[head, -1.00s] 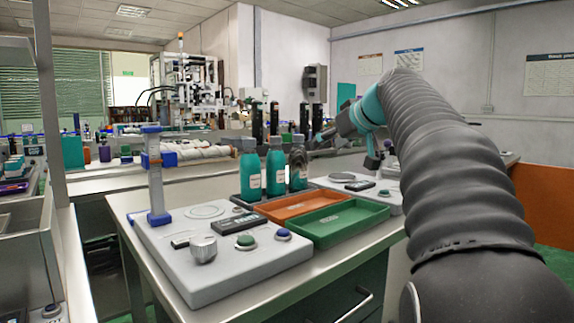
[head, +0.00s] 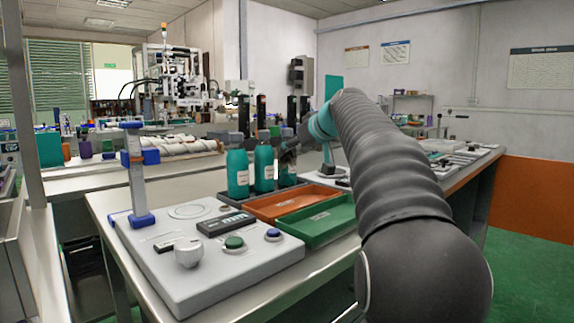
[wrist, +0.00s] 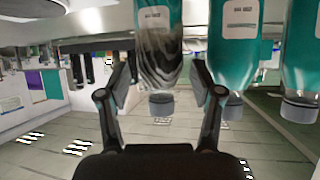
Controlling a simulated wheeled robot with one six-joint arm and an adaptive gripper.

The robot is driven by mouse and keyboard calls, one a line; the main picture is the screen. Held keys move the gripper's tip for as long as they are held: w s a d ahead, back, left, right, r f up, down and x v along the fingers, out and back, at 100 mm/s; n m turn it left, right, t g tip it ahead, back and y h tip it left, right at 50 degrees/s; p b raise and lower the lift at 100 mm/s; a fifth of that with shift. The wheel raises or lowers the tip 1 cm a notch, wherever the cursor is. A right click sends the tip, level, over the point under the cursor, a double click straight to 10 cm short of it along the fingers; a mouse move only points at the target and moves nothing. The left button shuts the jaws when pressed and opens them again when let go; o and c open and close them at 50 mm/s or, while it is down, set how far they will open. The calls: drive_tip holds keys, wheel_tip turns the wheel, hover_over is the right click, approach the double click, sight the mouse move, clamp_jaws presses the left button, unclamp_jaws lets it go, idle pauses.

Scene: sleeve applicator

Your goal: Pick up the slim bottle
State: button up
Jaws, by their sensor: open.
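Three similar bottles stand in a row in the tray: a teal bottle (head: 238,175) on the left, a second teal one (head: 264,172) beside it, and a dark streaked bottle on the right, largely behind my gripper (head: 290,146) in the head view. In the wrist view, which is upside down, the dark streaked bottle (wrist: 159,62) with a grey cap sits between the spread fingers of my open gripper (wrist: 162,84). No grip on it shows. The two teal bottles (wrist: 224,50) (wrist: 299,60) stand just right of the fingers there. Which bottle counts as slim is unclear.
An orange tray (head: 292,196) and a green tray (head: 318,226) lie in front of the bottles. A grey panel (head: 215,262) with a blue-clamped post (head: 136,180) stands at the left. The teal bottle by the right finger leaves little side room.

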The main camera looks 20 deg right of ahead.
sight(292, 150)
drive_tip(key=x, duration=0.4)
drive_tip(key=shift+w+f, duration=0.1)
drive_tip(key=shift+w, duration=0.2)
drive_tip(key=c, duration=1.2)
